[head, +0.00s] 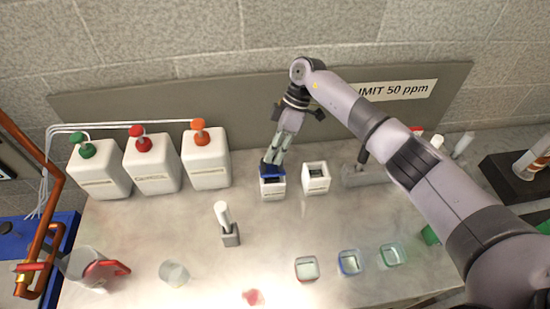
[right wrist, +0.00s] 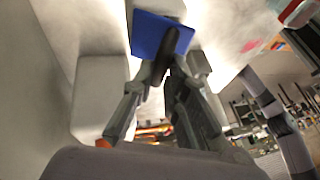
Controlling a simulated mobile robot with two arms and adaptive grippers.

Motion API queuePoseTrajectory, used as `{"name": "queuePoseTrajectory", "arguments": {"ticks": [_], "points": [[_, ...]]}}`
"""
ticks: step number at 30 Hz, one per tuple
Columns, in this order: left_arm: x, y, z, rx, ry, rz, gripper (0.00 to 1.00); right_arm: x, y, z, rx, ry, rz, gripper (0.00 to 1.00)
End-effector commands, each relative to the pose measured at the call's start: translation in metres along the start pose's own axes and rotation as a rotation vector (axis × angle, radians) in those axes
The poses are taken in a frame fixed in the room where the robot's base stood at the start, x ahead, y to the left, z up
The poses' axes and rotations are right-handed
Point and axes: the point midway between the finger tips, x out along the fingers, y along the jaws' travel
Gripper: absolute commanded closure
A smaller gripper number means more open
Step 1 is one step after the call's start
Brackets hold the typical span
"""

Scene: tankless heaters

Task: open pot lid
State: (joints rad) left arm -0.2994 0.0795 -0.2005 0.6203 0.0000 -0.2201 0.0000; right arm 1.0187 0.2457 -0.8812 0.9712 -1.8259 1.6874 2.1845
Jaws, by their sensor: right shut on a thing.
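A small white square pot (head: 273,188) stands on the counter, with a blue lid (head: 271,169) at its top. My right gripper (head: 274,160) comes down from above and is shut on the blue lid. In the right wrist view, the fingertips (right wrist: 167,74) meet at the near edge of the flat blue lid (right wrist: 158,36). Whether the lid rests fully on the pot or is slightly raised, I cannot tell. A second white pot (head: 316,178) stands just to the right, with a dark open top. My left gripper is not in view.
Three white jugs (head: 206,160) with green, red and orange caps stand at the back left. A white-handled tool in a grey stand (head: 230,236) is in front. Small coloured-rim containers (head: 349,264) line the front right. A red-handled jug (head: 92,268) stands front left.

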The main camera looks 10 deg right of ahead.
Motion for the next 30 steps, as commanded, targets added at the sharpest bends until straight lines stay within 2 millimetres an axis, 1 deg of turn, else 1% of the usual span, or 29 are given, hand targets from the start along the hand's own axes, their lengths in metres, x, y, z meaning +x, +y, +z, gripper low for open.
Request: {"name": "queuePoseTrajectory", "arguments": {"ticks": [1, 3, 10, 16, 28, 29, 30], "points": [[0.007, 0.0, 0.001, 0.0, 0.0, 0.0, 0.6, -0.001, 0.005, -0.001, 0.005, 0.003, -0.011, 1.0], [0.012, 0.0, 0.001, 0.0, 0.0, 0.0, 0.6, -0.002, 0.006, -0.001, 0.016, 0.003, -0.035, 1.0], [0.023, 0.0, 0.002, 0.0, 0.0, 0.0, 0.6, -0.005, 0.01, -0.003, 0.039, 0.003, -0.093, 1.0], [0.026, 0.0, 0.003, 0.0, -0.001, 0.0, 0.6, -0.006, 0.011, -0.003, 0.046, 0.003, -0.113, 1.0], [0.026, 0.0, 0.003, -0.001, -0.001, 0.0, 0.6, -0.007, 0.011, -0.003, 0.047, 0.003, -0.116, 1.0], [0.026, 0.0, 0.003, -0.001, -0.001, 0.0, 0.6, -0.007, 0.011, -0.003, 0.047, 0.003, -0.116, 0.85], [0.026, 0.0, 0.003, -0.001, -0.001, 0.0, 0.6, -0.007, 0.011, -0.003, 0.047, 0.003, -0.116, 0.83]]}}
